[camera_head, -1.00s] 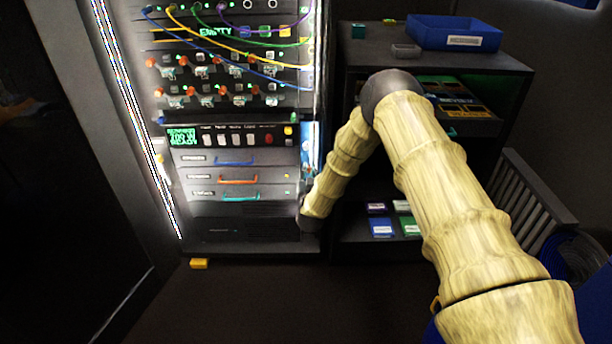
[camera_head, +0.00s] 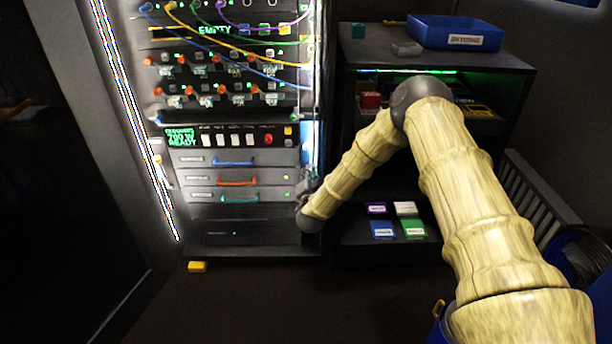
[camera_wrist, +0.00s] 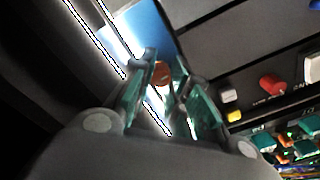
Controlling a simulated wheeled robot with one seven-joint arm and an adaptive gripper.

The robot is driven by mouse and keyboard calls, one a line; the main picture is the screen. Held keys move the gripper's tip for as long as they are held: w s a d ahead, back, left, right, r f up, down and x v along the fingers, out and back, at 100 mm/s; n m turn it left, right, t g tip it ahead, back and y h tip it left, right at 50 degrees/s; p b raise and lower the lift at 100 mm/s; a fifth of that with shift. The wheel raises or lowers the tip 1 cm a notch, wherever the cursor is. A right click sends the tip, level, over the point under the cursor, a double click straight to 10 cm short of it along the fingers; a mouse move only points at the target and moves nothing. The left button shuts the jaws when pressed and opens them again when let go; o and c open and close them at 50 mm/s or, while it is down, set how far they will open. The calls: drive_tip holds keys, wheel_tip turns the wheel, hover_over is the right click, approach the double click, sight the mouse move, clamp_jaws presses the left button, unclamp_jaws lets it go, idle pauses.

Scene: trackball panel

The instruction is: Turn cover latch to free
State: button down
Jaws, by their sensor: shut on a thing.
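A small orange-brown round piece (camera_wrist: 162,73), which looks like the cover latch, sits between the fingertips in the wrist view. Its exact turn angle is too small to tell. Behind it is a bright blue panel face (camera_wrist: 150,32). My gripper (camera_wrist: 164,84) has its two teal-padded fingers on either side of the piece and is shut on it. In the head view the fingers are not clear; my arm reaches to the lower right edge of the equipment rack (camera_head: 250,243), and the latch cannot be made out there.
A red button (camera_wrist: 271,84) and a white button (camera_wrist: 232,97) lie right of the fingers. Patch cables (camera_head: 235,50) hang across the upper rack. A shelf unit (camera_head: 500,62) with a blue bin (camera_head: 455,32) stands to the right. A yellow block (camera_head: 197,267) lies on the floor.

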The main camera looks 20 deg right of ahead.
drive_tip(key=shift+w+a+r, duration=0.1)
drive_tip(key=shift+r, duration=0.05)
drive_tip(key=c, duration=1.3)
unclamp_jaws()
drive_tip(key=v, duration=1.2)
